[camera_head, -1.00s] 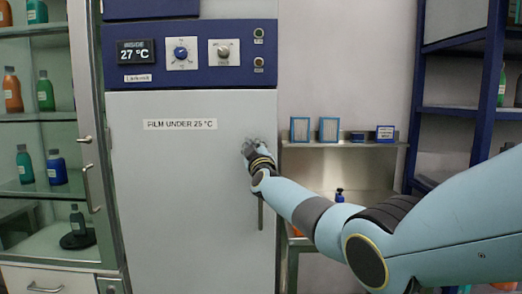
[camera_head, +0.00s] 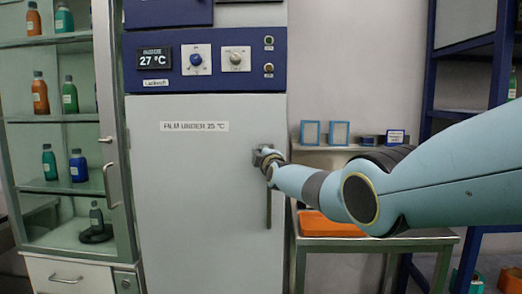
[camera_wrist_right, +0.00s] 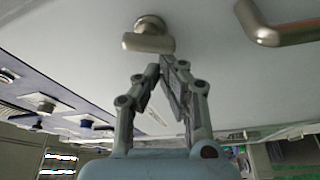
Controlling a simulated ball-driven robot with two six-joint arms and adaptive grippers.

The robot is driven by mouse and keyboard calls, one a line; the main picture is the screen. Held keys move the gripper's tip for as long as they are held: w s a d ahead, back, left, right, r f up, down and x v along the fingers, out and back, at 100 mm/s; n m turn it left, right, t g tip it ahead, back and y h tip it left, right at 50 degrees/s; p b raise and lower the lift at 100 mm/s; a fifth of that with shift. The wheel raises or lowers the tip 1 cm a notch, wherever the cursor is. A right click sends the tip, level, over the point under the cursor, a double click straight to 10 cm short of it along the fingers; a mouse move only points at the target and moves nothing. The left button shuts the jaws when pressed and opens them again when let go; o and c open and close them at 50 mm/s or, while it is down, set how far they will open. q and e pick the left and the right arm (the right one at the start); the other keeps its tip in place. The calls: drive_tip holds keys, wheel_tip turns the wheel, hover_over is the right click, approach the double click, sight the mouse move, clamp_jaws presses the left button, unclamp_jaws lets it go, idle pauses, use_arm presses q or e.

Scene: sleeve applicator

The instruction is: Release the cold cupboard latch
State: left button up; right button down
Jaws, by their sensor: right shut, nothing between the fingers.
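The cold cupboard (camera_head: 200,190) has a closed pale grey door labelled "FILM UNDER 25 °C". Its latch is a small metal turn-piece on a round base, clear in the right wrist view (camera_wrist_right: 148,40). In the head view my right gripper mostly hides the latch. My right gripper (camera_head: 264,156) is at the door's right edge, above the long vertical handle (camera_head: 269,208). In the wrist view my right gripper (camera_wrist_right: 163,66) is shut and empty, its fingertips close by the latch; I cannot tell whether they touch. My left gripper is out of view.
A glass-fronted cabinet (camera_head: 112,160) with bottles stands at the left. At the right are a metal bench (camera_head: 375,241) with an orange tray (camera_head: 330,226) and blue shelving (camera_head: 498,80). The cupboard's blue control panel (camera_head: 215,60) reads 27 °C.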

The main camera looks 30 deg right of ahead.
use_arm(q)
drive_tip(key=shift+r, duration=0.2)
use_arm(e)
drive_tip(key=shift+f, duration=0.2)
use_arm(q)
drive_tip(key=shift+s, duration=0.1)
use_arm(e)
drive_tip(key=shift+d+f, duration=0.1)
drive_tip(key=shift+f, duration=0.1)
idle(0.3)
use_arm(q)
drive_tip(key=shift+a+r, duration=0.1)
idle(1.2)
